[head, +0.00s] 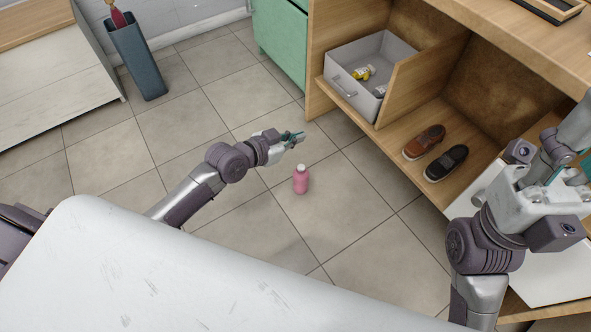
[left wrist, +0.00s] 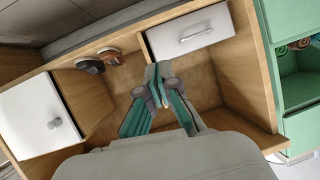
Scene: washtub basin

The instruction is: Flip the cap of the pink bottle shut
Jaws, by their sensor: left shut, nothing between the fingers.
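The pink bottle (head: 301,181) stands upright on the tiled floor, in the middle of the head view. Its top is white; the cap is too small to tell whether it is open or shut. My left gripper (head: 298,137) is shut and empty, a little above the bottle in the picture and apart from it. In the left wrist view my left gripper's teal fingers (left wrist: 157,88) meet at their tips, and the bottle is not seen there. My right gripper (head: 556,174) is at the right by the wooden unit, away from the bottle; its finger opening is unclear.
A wooden unit (head: 395,140) stands at the right, with a grey drawer (head: 352,94) holding small bottles, and a brown shoe (head: 424,142) and a dark shoe (head: 446,163). A green cabinet (head: 281,40) and a grey bin (head: 137,58) stand behind. Floor around the bottle is clear.

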